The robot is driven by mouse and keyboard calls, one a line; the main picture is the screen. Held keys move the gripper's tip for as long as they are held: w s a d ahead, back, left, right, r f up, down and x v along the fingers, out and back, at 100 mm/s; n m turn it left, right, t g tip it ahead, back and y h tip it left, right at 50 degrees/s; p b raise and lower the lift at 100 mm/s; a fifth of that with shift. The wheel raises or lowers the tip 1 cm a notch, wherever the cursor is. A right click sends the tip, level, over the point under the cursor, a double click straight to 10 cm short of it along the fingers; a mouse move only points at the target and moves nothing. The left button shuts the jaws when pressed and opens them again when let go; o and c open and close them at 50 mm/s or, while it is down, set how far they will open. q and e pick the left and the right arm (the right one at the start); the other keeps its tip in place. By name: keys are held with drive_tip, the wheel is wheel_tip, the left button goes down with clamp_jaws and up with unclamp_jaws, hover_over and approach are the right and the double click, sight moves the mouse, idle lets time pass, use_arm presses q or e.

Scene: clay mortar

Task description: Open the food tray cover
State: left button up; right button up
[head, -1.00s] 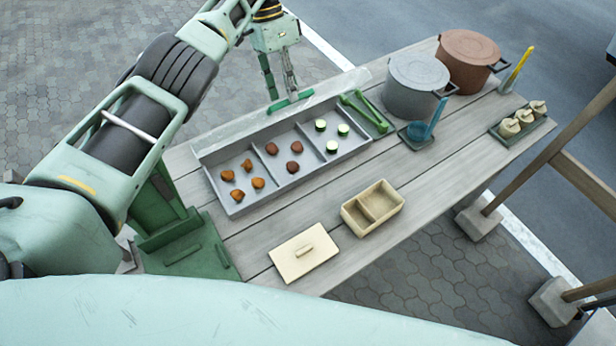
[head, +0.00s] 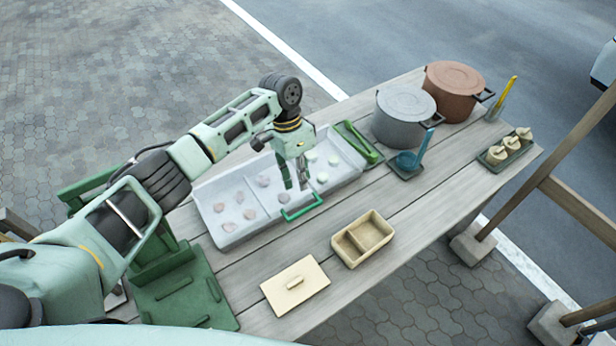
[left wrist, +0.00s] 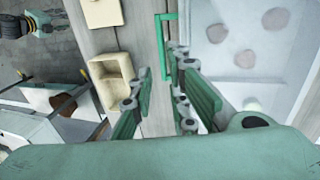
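The food tray (head: 226,243) stands on the wooden table. Its translucent cover (head: 270,205) lies down over it, and the food pieces show hazily through. The cover's green handle (head: 302,208) is at the front edge; the handle also shows in the left wrist view (left wrist: 160,50). My left gripper (head: 296,186) points down just above and behind the handle in the head view. Its fingers (left wrist: 160,105) are apart with nothing between them in the left wrist view. Whether a finger touches the handle I cannot tell.
A beige two-compartment box (head: 362,238) and its flat lid (head: 295,286) lie in front of the tray.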

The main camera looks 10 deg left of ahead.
use_arm(q)
drive_tip(key=shift+s+b+x, duration=0.15)
drive_tip(key=shift+b+x, duration=0.1)
drive_tip(key=shift+x, duration=0.45)
drive_tip(key=shift+s+b+x, duration=0.15)
drive_tip(key=shift+b+x, duration=0.1)
drive_tip(key=shift+x, duration=0.45)
